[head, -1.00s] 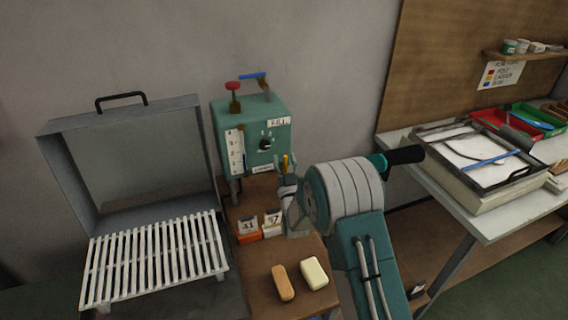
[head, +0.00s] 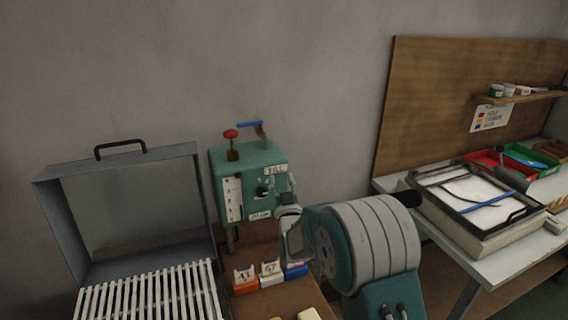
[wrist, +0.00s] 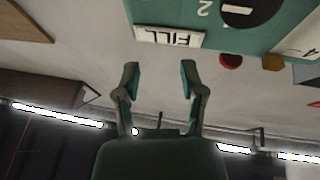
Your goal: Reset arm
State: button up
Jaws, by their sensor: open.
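My gripper (wrist: 160,82) is open in the wrist view, with its two fingers wide apart and nothing between them. A teal box (head: 215,172) with a FILL label, a dial and a scale stands against the wall in the head view. It also shows upside down at the top of the wrist view (wrist: 280,35), beyond the fingertips, which look clear of it. My arm's large banded joint hides part of the area right of the box in the head view. The gripper's fingers are hard to make out there.
A grey open-lidded case (head: 48,215) with a white slatted rack (head: 150,295) stands at left. Small numbered boxes, orange (head: 245,283), white and blue (head: 296,271), sit below the teal box. At right, a bench (head: 490,262) holds a framed tray (head: 440,222) and coloured bins (head: 530,158).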

jog(key=s+d+r+m+g+h, duration=0.1)
jog(key=s+d+r+g, duration=0.35)
jog(key=s, duration=0.25)
jog(key=s+d+r+g+h, duration=0.2)
jog(key=s+d+r+g, duration=0.15)
jog(key=s+d, duration=0.25)
jog(key=s+d+f+g, duration=0.2)
jog(key=s, duration=0.7)
jog(key=s+d+f+m+g+h, duration=0.1)
jog(key=s+d+g, duration=0.2)
jog(key=s, duration=0.7)
jog(key=s+d+f+g, duration=0.2)
jog(key=s+g, duration=0.1)
jog(key=s, duration=0.7)
jog(key=shift+s+d+f+m+h, duration=0.15)
jog(key=shift+d+f+m+h, duration=0.15)
jog(key=shift+d, duration=0.1)
